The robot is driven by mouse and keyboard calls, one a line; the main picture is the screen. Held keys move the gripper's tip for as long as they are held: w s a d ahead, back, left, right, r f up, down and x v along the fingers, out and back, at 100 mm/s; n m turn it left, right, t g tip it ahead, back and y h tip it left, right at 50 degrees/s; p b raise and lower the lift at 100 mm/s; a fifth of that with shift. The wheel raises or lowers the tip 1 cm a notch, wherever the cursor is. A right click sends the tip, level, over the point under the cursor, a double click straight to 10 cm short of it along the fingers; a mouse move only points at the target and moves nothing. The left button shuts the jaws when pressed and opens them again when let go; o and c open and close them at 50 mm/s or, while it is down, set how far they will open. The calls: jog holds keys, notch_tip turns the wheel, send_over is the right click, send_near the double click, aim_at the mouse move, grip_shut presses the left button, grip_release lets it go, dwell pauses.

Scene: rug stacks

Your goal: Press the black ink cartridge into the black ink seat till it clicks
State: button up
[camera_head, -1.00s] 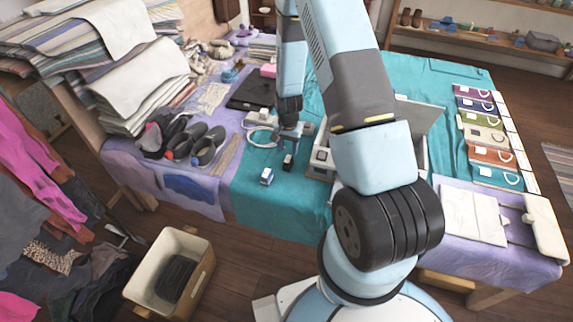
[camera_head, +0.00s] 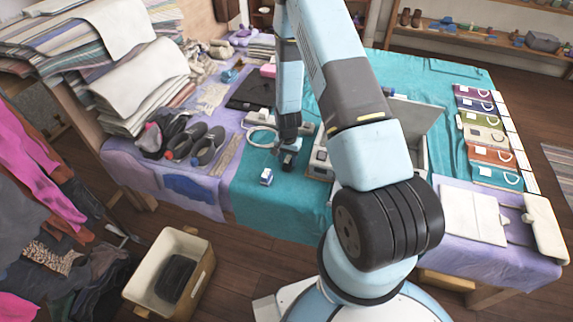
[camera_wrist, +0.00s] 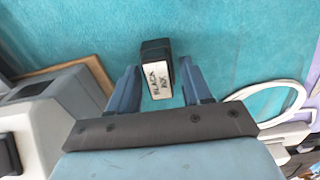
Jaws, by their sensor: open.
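The black ink cartridge (camera_wrist: 157,50) lies on the teal cloth, with a white label reading "BLACK INK" facing the wrist camera. My gripper (camera_wrist: 158,68) is open, with one finger on each side of the cartridge. Small gaps show between the fingers and it, and I cannot tell how deep they reach. In the head view my gripper (camera_head: 288,164) is low over the cloth and mostly hides the cartridge. A grey-white machine (camera_wrist: 45,120) stands left of my gripper in the wrist view. I cannot make out the black ink seat.
The machine (camera_head: 320,160) stands close on the right. Cloth toward the front edge is clear.

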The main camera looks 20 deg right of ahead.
aim_at(288, 159)
jog(key=c, duration=0.7)
jog(key=shift+c, duration=0.3)
jog(key=shift+r, duration=2.55)
